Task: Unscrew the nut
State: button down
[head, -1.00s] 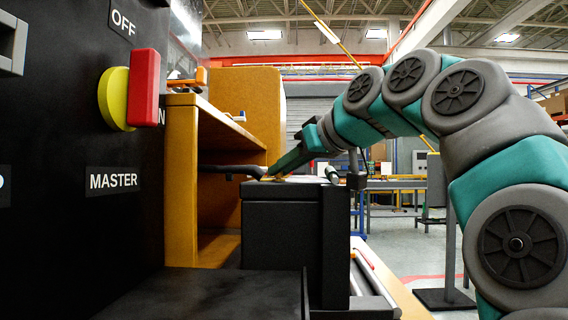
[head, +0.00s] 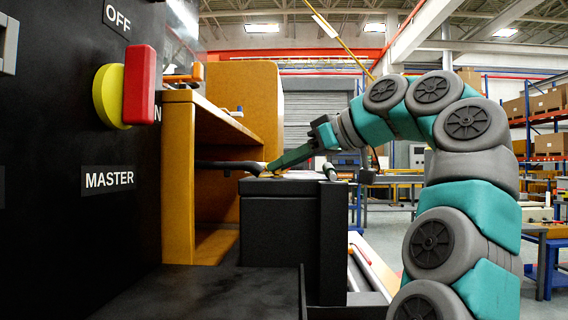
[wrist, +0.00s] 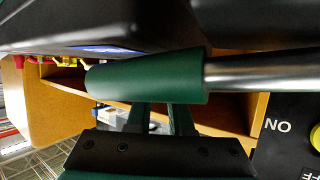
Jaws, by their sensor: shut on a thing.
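I cannot make out the nut in either view. My gripper (head: 270,168) is low over the black block (head: 280,204) in the head view, reaching down to the left. In the wrist view my gripper (wrist: 163,106) has its fingers against a green round handle (wrist: 145,81) with a bare metal shaft (wrist: 265,70) running off to the right. It is shut on this handle. In the head view a dark bar (head: 222,165) lies left of my fingertips. The far end of the shaft is out of the wrist view.
A black cabinet with a red and yellow switch (head: 138,86) and a MASTER label stands close on the left.

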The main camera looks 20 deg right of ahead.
jog(key=c, duration=0.7)
grip_release()
jog(key=shift+c, duration=0.2)
jog(key=shift+f+m+h+b, duration=0.2)
jog(key=shift+m+h+b, duration=0.15)
jog(key=shift+b, duration=0.25)
jog(key=shift+s+a+t+h+b, duration=0.1)
jog(key=shift+t+h+b, duration=0.15)
jog(key=shift+t+b, duration=0.05)
jog(key=shift+m, duration=0.35)
jog(key=shift+r, duration=0.15)
jog(key=shift+s+m+t+h+b, duration=0.1)
jog(key=shift+m+t+h+b, duration=0.35)
jog(key=shift+b, duration=0.3)
jog(key=shift+a+m+t+h, duration=0.15)
jog(key=shift+m+t+h, duration=0.1)
jog(key=shift+m+h, duration=0.15)
